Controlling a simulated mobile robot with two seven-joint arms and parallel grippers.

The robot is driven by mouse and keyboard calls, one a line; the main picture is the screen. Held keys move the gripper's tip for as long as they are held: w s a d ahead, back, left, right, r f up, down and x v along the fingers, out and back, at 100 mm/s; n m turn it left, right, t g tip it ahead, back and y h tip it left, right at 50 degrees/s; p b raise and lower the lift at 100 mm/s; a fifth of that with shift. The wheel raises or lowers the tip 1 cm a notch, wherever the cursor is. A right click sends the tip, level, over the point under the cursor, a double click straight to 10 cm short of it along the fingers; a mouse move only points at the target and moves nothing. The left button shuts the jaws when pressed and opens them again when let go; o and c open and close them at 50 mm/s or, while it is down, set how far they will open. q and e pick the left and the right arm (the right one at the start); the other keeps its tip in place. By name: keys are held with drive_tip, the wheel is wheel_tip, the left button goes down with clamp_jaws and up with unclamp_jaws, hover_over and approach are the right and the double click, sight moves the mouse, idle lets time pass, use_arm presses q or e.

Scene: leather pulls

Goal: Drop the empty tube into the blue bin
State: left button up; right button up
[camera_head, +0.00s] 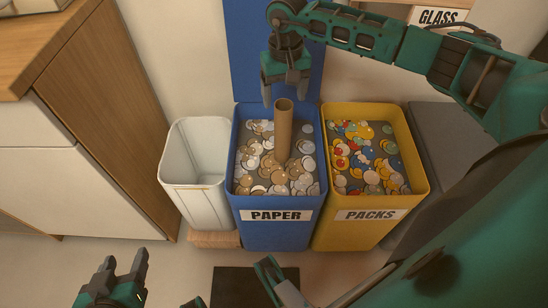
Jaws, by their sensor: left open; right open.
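The empty tube (283,135) is a brown cardboard cylinder. It is upright inside the blue bin (277,232) labelled PAPER, with its lower end over the pale discs; whether it touches them is unclear. Its open top shows just below my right gripper (285,94), whose arm reaches in from the right. The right gripper's fingers are apart, pointing down, and nothing is between them. My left gripper (126,258) is at the lower left, fingers apart and empty, away from the bins.
A white empty bin (199,203) stands left of the blue bin. A yellow PACKS bin (371,232) with coloured discs stands right of it, with a dark grey bin (438,122) beyond. A blue panel rises behind. A wooden-sided cabinet (105,90) is at left. A dark mat (235,286) lies in front.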

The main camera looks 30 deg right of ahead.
use_arm(q)
drive_tip(key=shift+s+a+r+p, duration=0.2)
drive_tip(key=shift+s+a+p, duration=0.1)
drive_tip(key=shift+p, duration=0.35)
use_arm(e)
wheel_tip(320, 180, up, 8)
